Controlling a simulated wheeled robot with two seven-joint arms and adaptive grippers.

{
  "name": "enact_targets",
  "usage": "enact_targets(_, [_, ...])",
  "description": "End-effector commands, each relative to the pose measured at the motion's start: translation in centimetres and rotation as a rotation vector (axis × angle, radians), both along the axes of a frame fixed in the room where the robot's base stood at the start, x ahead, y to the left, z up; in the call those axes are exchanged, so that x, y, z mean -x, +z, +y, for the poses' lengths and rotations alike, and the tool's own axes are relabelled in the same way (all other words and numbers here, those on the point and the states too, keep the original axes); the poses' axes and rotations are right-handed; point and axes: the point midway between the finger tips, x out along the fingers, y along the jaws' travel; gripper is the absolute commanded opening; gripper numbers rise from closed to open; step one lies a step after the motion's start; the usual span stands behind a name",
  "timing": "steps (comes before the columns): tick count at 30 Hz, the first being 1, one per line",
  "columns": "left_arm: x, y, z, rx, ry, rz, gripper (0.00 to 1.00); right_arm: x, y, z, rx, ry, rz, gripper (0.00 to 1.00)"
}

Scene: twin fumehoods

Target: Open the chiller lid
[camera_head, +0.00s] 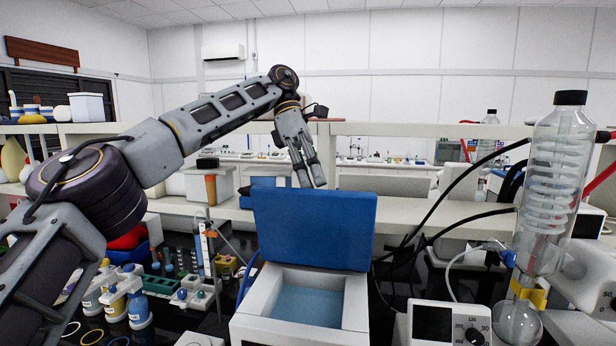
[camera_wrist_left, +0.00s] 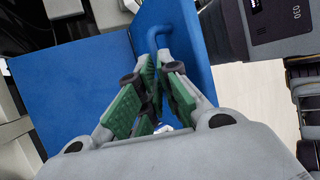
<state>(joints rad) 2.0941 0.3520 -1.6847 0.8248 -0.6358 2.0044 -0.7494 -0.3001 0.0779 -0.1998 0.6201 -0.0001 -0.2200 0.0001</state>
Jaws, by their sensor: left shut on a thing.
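The chiller (camera_head: 300,306) is a white box with a pale blue inside, at the lower middle of the head view. Its blue lid (camera_head: 314,228) stands raised, about upright, at the back of the box, so the inside shows. My left gripper (camera_head: 313,182) is at the lid's top edge, partly behind it. In the left wrist view the green-padded fingers (camera_wrist_left: 160,98) are shut on the blue handle (camera_wrist_left: 168,30) of the lid, which shows in blue around them (camera_wrist_left: 75,85). My right gripper is in neither view.
A glass condenser column (camera_head: 552,190) stands at the right, with black hoses beside the lid. A box with a dial (camera_head: 447,324) is right of the chiller. Bottles (camera_head: 138,308) and a tube rack (camera_head: 160,285) stand at the left. A shelf (camera_head: 440,212) runs behind.

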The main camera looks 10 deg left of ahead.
Motion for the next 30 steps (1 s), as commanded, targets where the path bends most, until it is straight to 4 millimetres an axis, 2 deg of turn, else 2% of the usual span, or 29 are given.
enact_targets(1, [-0.69, -2.82, -0.20, -0.033, 0.001, 0.027, 0.00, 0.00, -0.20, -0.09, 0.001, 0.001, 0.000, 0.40])
enact_targets(17, [-0.82, -2.85, -0.23, -0.033, 0.002, 0.035, 0.00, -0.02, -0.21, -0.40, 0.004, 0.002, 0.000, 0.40])
enact_targets(18, [-0.82, -2.85, -0.23, -0.033, 0.002, 0.035, 0.08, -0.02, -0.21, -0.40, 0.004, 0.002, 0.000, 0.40])
enact_targets(24, [-0.82, -2.81, -0.23, -0.032, 0.002, 0.034, 0.34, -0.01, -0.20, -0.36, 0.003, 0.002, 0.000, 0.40])
enact_targets(27, [-0.83, -2.78, -0.17, -0.032, 0.003, 0.034, 0.46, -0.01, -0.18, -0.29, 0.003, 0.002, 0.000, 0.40])
enact_targets(30, [-0.85, -2.73, -0.12, -0.031, 0.004, 0.034, 0.53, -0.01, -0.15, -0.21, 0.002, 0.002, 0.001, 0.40])
